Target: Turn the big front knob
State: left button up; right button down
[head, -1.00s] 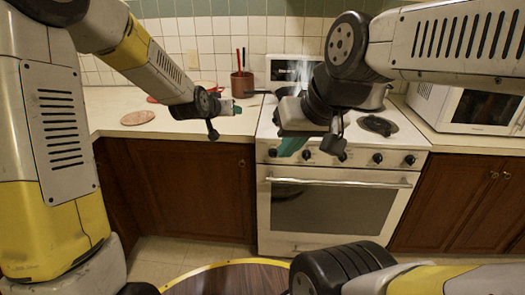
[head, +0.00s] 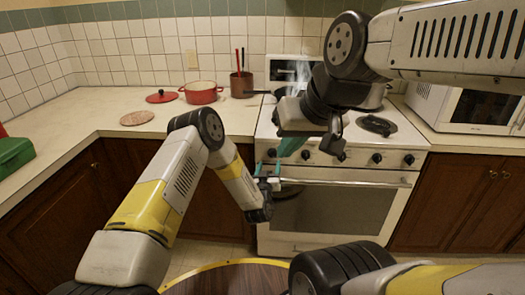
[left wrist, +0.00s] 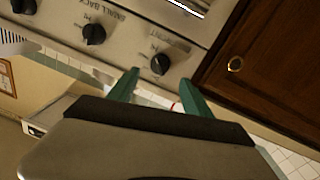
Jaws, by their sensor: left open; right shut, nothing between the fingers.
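The white stove (head: 400,150) has a row of black knobs along its front panel. The leftmost knob (head: 272,152) also shows in the left wrist view (left wrist: 160,64), beside a label whose second word looks like FRONT; its first word is unclear. My left gripper (head: 268,170) is open and empty, just below and in front of this knob. In the left wrist view its teal fingertips (left wrist: 158,78) point toward the knob, one on each side; contact cannot be told. A neighbouring knob (left wrist: 93,33) is labelled SMALL BACK. My right gripper (head: 290,147) is shut and empty before the panel.
The oven door handle (head: 350,181) runs just below the knobs, close to my left gripper. A red pot (head: 201,93), a red lid (head: 161,97) and a brown utensil pot (head: 242,84) stand on the left counter. A microwave (head: 465,105) is at the right.

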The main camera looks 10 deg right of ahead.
aim_at(272, 156)
pick_arm(q)
jog(key=x, duration=0.7)
grip_shut()
